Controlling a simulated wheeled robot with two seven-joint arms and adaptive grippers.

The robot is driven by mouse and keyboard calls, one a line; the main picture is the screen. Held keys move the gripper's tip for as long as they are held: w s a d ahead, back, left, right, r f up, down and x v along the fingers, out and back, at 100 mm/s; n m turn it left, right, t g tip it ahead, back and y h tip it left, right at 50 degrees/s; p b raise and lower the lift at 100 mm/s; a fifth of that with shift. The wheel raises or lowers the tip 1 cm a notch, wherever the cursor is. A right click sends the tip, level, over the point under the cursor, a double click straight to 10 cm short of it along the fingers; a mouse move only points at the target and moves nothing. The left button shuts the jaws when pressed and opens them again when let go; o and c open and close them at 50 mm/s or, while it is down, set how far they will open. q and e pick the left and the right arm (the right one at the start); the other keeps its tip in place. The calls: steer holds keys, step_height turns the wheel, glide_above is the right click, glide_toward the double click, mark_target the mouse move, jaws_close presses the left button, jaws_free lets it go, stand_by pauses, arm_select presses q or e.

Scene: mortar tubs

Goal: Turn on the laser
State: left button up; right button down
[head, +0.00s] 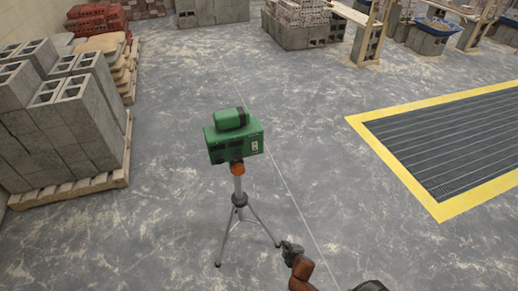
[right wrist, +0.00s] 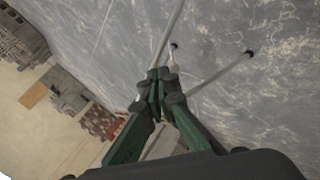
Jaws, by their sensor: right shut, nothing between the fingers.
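The green laser (head: 222,143) stands upright on a grey tripod (head: 239,200) in the middle of the head view. A small pale mark, perhaps its switch (head: 254,146), shows on its right face; I cannot tell if it is on. My right gripper (head: 287,247) is below and to the right of the laser, near the foot of the tripod's right leg in the picture. In the right wrist view its fingers (right wrist: 160,76) are shut and empty, with tripod legs (right wrist: 216,73) behind them; touch cannot be told. My left gripper is out of view.
Grey blocks on a pallet (head: 110,183) stand at the left, with red bricks (head: 97,20) behind. A yellow-edged floor grate (head: 440,135) lies at the right. More block stacks (head: 290,35) stand at the back. The floor around the tripod is clear.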

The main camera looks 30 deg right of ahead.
steer(key=w+r+n+t+p, duration=0.1)
steer(key=w+r, duration=0.3)
steer(key=r, duration=1)
steer(key=w+a+r+n+t+h+p, duration=0.1)
steer(key=w+r+n+t+p, duration=0.1)
steer(key=r, duration=1.2)
steer(key=w+a+r+n+t+p, duration=0.1)
steer(key=w+r+t, duration=0.3)
steer(key=r, duration=1.1)
steer(key=w+n, duration=0.1)
steer(key=w, duration=0.2)
steer(key=shift+a+n+t+p, duration=0.2)
steer(key=shift+n+t+p, duration=0.1)
steer(key=shift+n+p, duration=0.1)
steer(key=shift+w, duration=0.1)
glide_toward(255, 149)
steer(key=x, duration=0.6)
steer(key=shift+w+d+f, duration=0.1)
steer(key=shift+w+f, duration=0.05)
steer(key=shift+w, duration=0.25)
